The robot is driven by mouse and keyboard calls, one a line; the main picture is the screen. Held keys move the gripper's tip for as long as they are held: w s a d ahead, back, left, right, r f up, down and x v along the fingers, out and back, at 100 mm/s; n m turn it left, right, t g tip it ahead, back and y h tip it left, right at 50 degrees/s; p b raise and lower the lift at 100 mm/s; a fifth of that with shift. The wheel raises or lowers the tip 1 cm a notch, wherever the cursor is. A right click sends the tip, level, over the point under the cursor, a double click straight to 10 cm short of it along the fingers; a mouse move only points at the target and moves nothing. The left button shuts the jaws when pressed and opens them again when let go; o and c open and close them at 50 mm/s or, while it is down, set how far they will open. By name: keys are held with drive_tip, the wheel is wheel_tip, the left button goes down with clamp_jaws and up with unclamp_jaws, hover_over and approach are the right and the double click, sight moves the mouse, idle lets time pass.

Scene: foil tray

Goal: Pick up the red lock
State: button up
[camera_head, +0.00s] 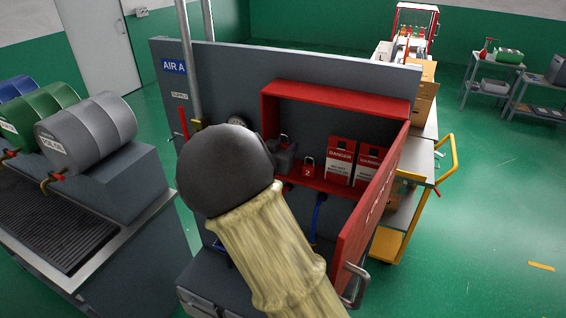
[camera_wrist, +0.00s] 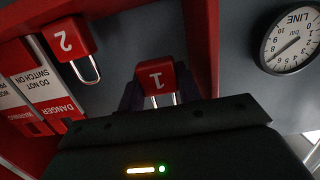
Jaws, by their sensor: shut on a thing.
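A red lock marked 1 (camera_wrist: 155,76) with a metal shackle sits between the dark fingers of my gripper (camera_wrist: 158,88) in the wrist view. The gripper is shut on this lock. A second red lock marked 2 (camera_wrist: 70,38) is beside it and apart from the gripper; it also shows in the head view (camera_head: 307,168). In the head view my gripper (camera_head: 284,150) is inside the open red cabinet (camera_head: 340,95), and it mostly hides lock 1. I cannot tell whether lock 1 still touches the cabinet.
Danger tags (camera_head: 340,160) stand right of lock 2 in the head view. The open cabinet door (camera_head: 370,205) juts out on the right. A round gauge (camera_wrist: 291,40) is on the grey panel close by. A vertical pipe (camera_head: 188,70) stands left of the cabinet.

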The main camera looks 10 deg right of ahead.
drive_tip(key=shift+r, duration=0.85)
drive_tip(key=f+b+v, duration=0.2)
drive_tip(key=b+v, duration=0.3)
drive_tip(key=v, duration=1.4)
drive_tip(key=shift+s+a+f, duration=0.25)
drive_tip(key=shift+s+f, duration=0.1)
drive_tip(key=shift+f, duration=0.15)
drive_tip(key=shift+w+f, duration=0.1)
